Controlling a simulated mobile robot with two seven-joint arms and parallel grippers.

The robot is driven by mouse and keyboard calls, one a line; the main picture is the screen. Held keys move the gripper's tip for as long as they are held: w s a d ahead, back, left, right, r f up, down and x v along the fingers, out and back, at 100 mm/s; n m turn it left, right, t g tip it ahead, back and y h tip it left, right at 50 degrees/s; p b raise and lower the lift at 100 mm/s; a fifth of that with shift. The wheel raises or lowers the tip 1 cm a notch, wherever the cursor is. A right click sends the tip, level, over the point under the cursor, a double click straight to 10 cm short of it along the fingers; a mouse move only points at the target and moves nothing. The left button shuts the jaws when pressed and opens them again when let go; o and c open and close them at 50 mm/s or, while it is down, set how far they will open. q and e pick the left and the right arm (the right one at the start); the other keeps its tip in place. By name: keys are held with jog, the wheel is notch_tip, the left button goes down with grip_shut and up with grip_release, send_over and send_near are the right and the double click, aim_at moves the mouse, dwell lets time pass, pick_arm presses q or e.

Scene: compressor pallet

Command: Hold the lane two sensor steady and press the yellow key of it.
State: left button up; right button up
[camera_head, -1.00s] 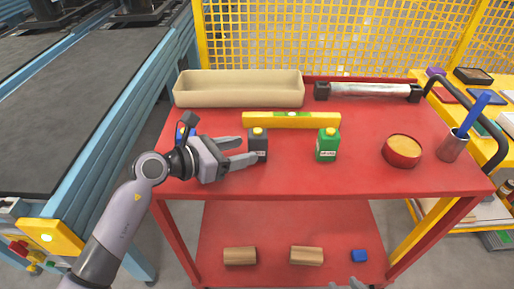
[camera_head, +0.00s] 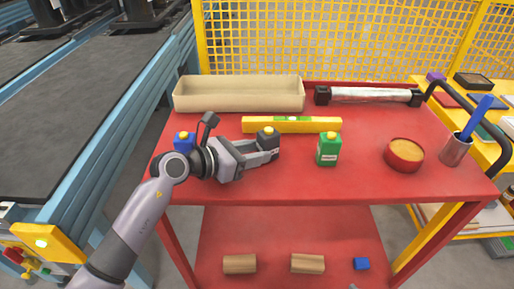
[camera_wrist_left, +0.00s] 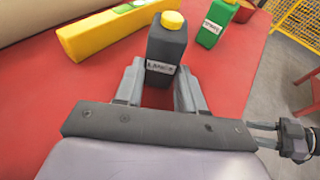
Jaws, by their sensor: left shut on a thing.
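A dark grey box-shaped sensor (camera_head: 267,137) with a yellow key on top (camera_head: 268,130) is on the red cart's upper shelf. My left gripper (camera_head: 268,150) is shut on its lower body. In the left wrist view the dark sensor (camera_wrist_left: 166,50) is upright between the two fingers (camera_wrist_left: 158,88); its white label is too blurred to read surely. The yellow key (camera_wrist_left: 173,19) is uncovered. A green sensor (camera_head: 328,150) with a yellow key is to the right. A blue one (camera_head: 184,140) is left, partly behind my wrist.
A yellow level (camera_head: 292,125) lies just behind the dark sensor. A beige bin (camera_head: 238,95) and a bar with black ends (camera_head: 368,96) are at the back. A red bowl (camera_head: 404,160) and a cup (camera_head: 455,149) stand right. The red shelf's front (camera_head: 330,187) is clear.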

jog(key=shift+f, duration=0.1)
jog(key=shift+d, duration=0.1)
grip_shut()
dwell(1.6)
